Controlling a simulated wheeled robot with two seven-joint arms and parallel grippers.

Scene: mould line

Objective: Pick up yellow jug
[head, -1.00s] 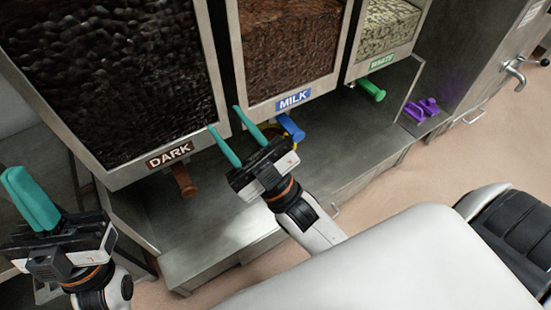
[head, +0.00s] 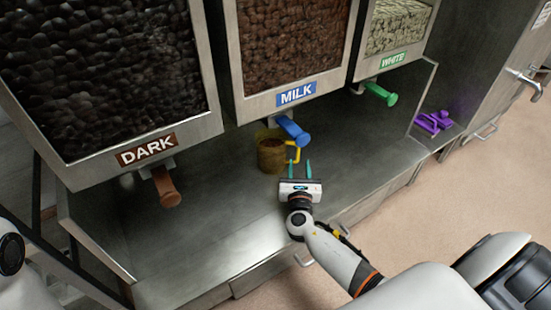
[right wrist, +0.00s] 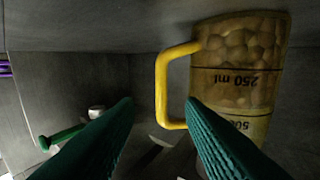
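The yellow jug (head: 271,155) is see-through and holds brown pieces. It stands on the metal counter beneath the MILK dispenser's blue lever, with its yellow handle on its right. My right gripper (head: 295,169) is open and empty, just in front of the handle. In the right wrist view the jug (right wrist: 242,65) appears tilted by the camera angle, with volume marks such as 250 ml. Its handle shows between the two green fingers of my right gripper (right wrist: 160,103); I cannot tell whether they touch it. My left gripper is out of view.
A purple object (head: 434,122) lies at the right. The counter's front left is clear.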

